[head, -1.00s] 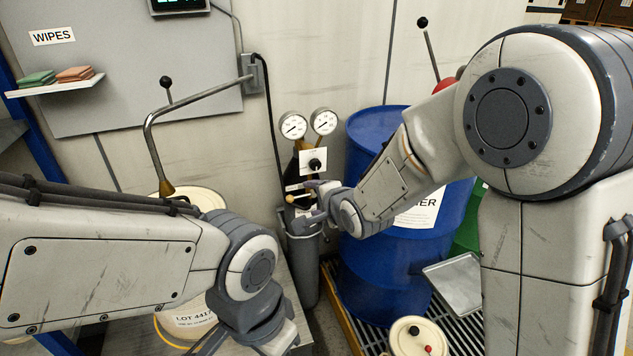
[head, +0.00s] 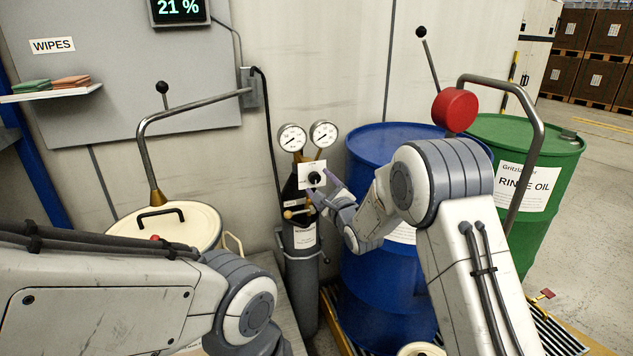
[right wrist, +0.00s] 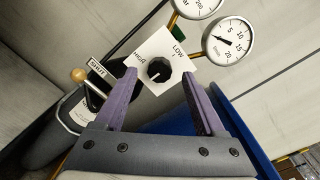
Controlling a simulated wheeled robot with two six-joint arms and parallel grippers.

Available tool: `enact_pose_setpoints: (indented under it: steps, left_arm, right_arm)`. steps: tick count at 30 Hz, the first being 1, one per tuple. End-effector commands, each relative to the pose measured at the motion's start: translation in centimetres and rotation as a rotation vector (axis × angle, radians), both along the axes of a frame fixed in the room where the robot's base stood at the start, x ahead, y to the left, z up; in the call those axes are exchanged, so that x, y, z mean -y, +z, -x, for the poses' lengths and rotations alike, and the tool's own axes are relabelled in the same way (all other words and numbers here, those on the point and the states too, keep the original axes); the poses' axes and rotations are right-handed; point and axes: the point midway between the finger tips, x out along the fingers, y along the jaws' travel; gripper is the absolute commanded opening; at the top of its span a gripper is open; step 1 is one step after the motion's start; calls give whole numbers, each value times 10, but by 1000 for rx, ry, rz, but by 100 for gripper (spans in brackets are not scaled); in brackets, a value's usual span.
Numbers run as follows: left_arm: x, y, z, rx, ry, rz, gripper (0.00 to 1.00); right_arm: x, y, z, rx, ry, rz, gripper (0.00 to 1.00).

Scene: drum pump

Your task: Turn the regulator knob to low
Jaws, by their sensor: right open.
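The black regulator knob (head: 314,179) sits on a white plate (head: 305,168) below two gauges on the dark gas cylinder (head: 302,262). In the right wrist view the knob (right wrist: 158,70) lies between HIGH on the left and LOW at the upper right; its small white mark appears on the lower-left side, nearer HIGH. My right gripper (head: 321,184) is in front of the plate, at the knob. Its purple fingers (right wrist: 162,78) are open, one on each side of the knob in the picture; contact cannot be told. My left gripper is out of view.
A yellow-handled valve (right wrist: 79,75) with a SHUT tag (right wrist: 98,70) is close left of the fingers. A blue drum (head: 385,285) stands just right of the cylinder, with a green drum (head: 540,215) beyond. A cream-lidded container (head: 125,225) stands left.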

Motion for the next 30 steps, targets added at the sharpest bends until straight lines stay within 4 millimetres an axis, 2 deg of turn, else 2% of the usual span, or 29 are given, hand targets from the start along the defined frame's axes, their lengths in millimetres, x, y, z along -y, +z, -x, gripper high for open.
enact_pose_setpoints:
  steps: [6, 17, 21, 22, 23, 30]
  left_arm:
    - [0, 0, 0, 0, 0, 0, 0]
    - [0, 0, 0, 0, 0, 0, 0]
    - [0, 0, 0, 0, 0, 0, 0]
    - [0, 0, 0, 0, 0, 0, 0]
    - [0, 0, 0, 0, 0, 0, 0]
    - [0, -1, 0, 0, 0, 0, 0]
  right_arm:
    - [-8, 0, -21, 1, -1, 0, 72]
    - [-9, 0, -25, -1, -1, 0, 72]
    - [-9, 0, -25, -1, -1, 0, 18]
    - [-9, 0, -25, -1, -1, 0, 7]
    - [-9, 0, -25, -1, -1, 0, 0]
    - [-9, 0, -24, 3, -1, 14, 0]
